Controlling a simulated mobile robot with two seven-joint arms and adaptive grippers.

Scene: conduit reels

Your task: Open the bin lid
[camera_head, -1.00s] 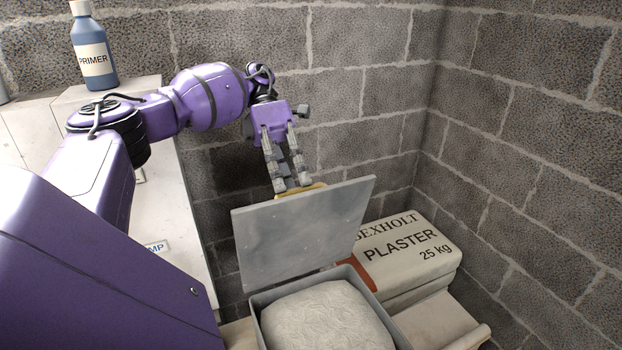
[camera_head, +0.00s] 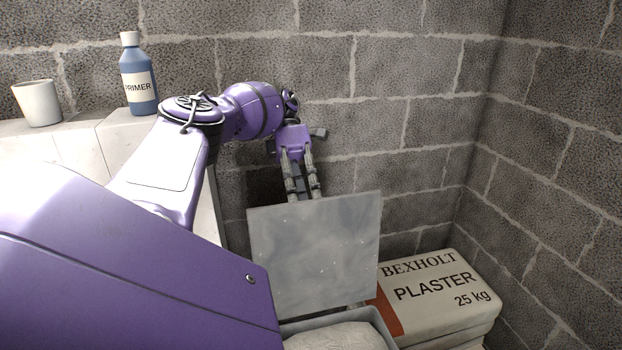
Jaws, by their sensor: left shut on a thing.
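The grey bin lid (camera_head: 315,250) stands raised, nearly upright, at the back of the bin, with its flat inner face toward me. The grey bin (camera_head: 370,316) is open below it, cut off by the bottom edge, and a pale lumpy filling (camera_head: 335,338) shows inside. My left gripper (camera_head: 305,194) is behind the lid's top edge, pointing down, with its fingers shut on the lid. The fingertips and the part they grip are hidden behind the lid. My right gripper is not in view.
Plaster bags (camera_head: 435,290) are stacked right of the bin. A blue primer bottle (camera_head: 138,80) and a white mug (camera_head: 38,103) stand on a white surface at the left. Block walls close off the back and right.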

